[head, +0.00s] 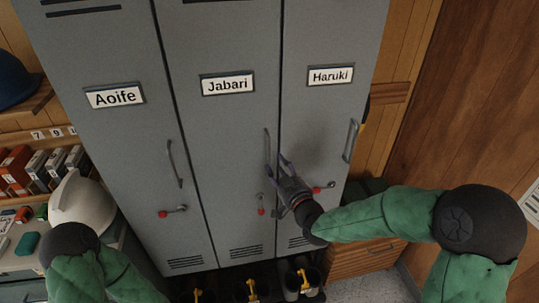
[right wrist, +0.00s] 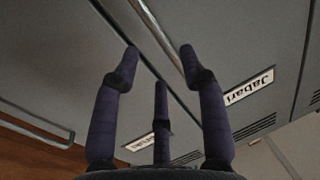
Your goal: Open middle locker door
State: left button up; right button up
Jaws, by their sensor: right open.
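The middle locker door (head: 228,130), labelled Jabari, is grey and looks shut, flush with its neighbours. Its upright bar handle (head: 267,150) is near its right edge. Below it, the red-knobbed latch lever (head: 261,205) points down. My right gripper (head: 277,162) is open at the handle's lower part. In the right wrist view its fingers (right wrist: 160,60) are spread, with the handle bar (right wrist: 158,32) running between the two outer fingertips; I cannot tell if they touch it. My left arm shows at bottom left, but its gripper is out of view.
The Aoife locker (head: 115,140) and Haruki locker (head: 325,110) flank the middle one; their latch levers lie nearly level. A white helmet (head: 82,203) and binders (head: 40,170) are at left. Boots (head: 252,290) stand below. A wooden drawer unit (head: 360,258) is at right.

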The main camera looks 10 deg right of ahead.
aim_at(269, 155)
jog(key=w, duration=0.3)
jog(key=w+a, duration=0.1)
jog(key=w, duration=0.2)
jog(key=shift+w+a, duration=0.2)
jog(key=shift+w, duration=0.2)
grip_shut()
